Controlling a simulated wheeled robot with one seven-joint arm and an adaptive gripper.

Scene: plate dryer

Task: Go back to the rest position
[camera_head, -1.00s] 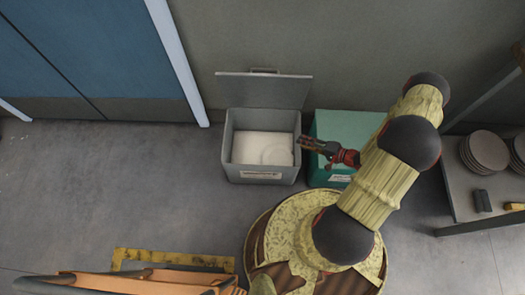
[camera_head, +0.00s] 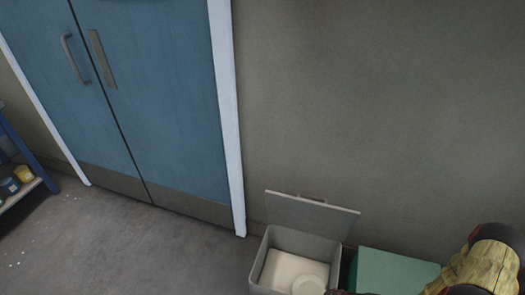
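Only a dark sliver of my gripper (camera_head: 340,292) shows at the bottom edge, by the right side of the open grey box (camera_head: 262,246). Its fingers are too cut off to tell open from shut. Part of my yellow-and-black arm shows in the bottom right corner. The grey box stands against the wall with its lid (camera_head: 312,216) raised. Inside it is something white, with a round white plate (camera_head: 309,285) at the right.
A closed green box (camera_head: 395,273) stands right of the grey box. A blue double door (camera_head: 165,95) with a white frame is at the left. A shelf (camera_head: 22,190) with small jars stands at the far left edge. Bare floor (camera_head: 130,245) lies before the door.

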